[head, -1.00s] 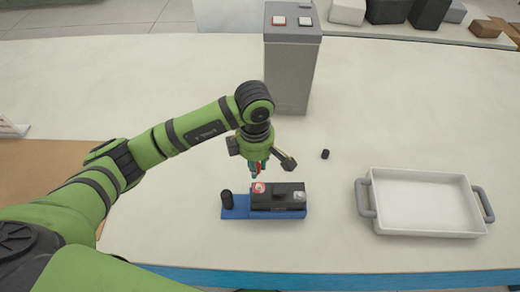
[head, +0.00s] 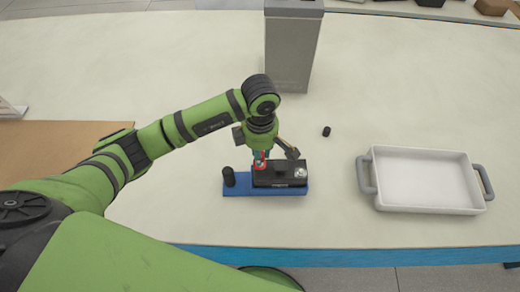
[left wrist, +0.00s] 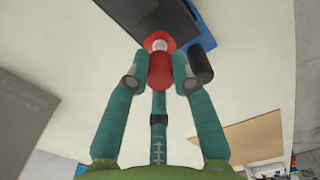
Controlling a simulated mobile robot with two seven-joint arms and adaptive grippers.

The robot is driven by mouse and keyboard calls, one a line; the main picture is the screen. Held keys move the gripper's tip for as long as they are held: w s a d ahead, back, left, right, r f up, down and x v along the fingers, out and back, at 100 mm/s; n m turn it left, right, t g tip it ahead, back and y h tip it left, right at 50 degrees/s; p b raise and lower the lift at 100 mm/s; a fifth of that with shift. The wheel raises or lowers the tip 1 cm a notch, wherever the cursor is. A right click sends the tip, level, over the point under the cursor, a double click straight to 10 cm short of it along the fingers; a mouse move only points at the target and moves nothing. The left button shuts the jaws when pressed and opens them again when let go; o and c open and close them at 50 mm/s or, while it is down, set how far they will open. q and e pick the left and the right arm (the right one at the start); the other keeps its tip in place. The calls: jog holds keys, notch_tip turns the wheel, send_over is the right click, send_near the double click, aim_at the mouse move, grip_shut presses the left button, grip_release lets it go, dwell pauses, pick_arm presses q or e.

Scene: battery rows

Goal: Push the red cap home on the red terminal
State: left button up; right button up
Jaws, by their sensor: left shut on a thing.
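My left gripper (head: 261,159) is shut on the red cap (left wrist: 160,72), held between its teal fingertips in the left wrist view. The cap is right at the red terminal (left wrist: 159,42), a red ring with a pale metal post. Part of the post shows between cap and ring, and I cannot tell how far the cap is on. The terminal is at the left end of the black battery (head: 279,175), which sits on a blue base (head: 238,188). A bare silver terminal (head: 300,173) is at its right end. My right gripper is not in view.
A small black cap (head: 326,131) lies loose on the table. A white tray (head: 425,183) is at the right, and a grey box-like post (head: 291,50) stands behind.

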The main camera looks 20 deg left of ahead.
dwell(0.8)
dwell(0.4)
pick_arm(q)
jog(key=shift+b, duration=0.45)
jog(key=shift+f, duration=0.2)
dwell(0.3)
jog(key=shift+f+b, duration=0.25)
jog(key=shift+b, duration=0.3)
jog(key=shift+f+b, duration=1.05)
jog(key=shift+b, duration=0.25)
dwell(1.0)
jog(key=o, duration=0.9)
